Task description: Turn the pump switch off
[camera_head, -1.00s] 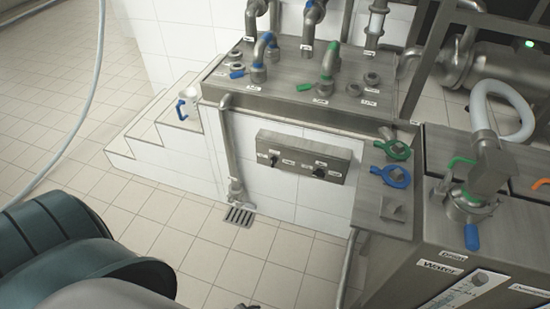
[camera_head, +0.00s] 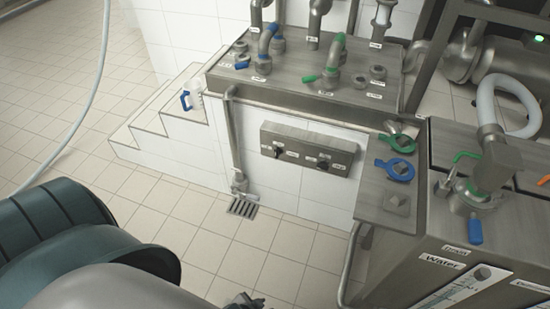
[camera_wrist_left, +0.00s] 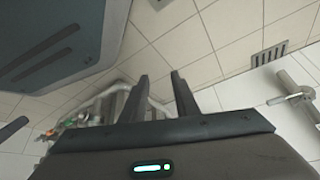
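A grey metal switch panel (camera_head: 300,144) is fixed to the white tiled wall in the head view. It bears a left black knob (camera_head: 279,152) and a right black knob (camera_head: 323,164). Their small labels are too blurred to read, so I cannot tell which is the pump switch. The tip of my left gripper (camera_head: 243,302) just shows at the bottom edge, well below and apart from the panel. In the left wrist view, the two dark fingers of my left gripper (camera_wrist_left: 161,97) stand apart with nothing between them. My right gripper is not in view.
A floor drain (camera_head: 243,208) and a vertical pipe (camera_head: 234,140) are left of the panel. A metal counter (camera_head: 388,208) with blue and green ring-shaped parts juts out at its right. White steps (camera_head: 150,133) hold a blue-handled jug (camera_head: 194,97). Tiled floor below the panel is clear.

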